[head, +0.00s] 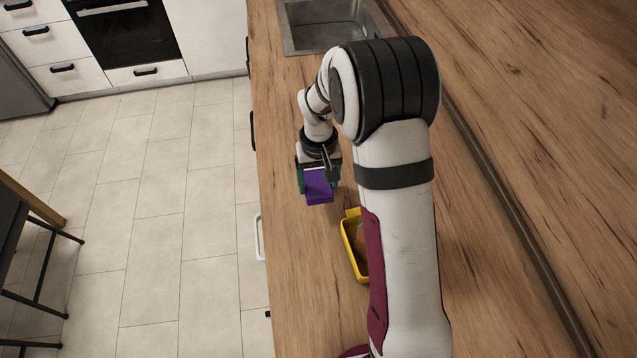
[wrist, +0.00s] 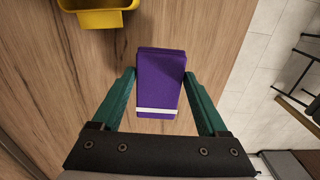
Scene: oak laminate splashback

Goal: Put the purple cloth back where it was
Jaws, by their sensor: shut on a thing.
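The purple cloth (head: 319,186) looks like a folded block and sits between the fingers of my gripper (head: 318,178) over the wooden counter. In the wrist view the purple cloth (wrist: 160,80) has a white stripe near its lower end, and the green fingers of my gripper (wrist: 160,90) are on both sides of it. My gripper is shut on the cloth. I cannot tell whether the cloth touches the counter.
A yellow container (head: 349,256) stands on the wooden counter (head: 290,290) close by, partly hidden by my arm, with something brown inside. It also shows in the wrist view (wrist: 97,18). A sink (head: 322,27) lies at the far end. The counter's left edge drops to the floor.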

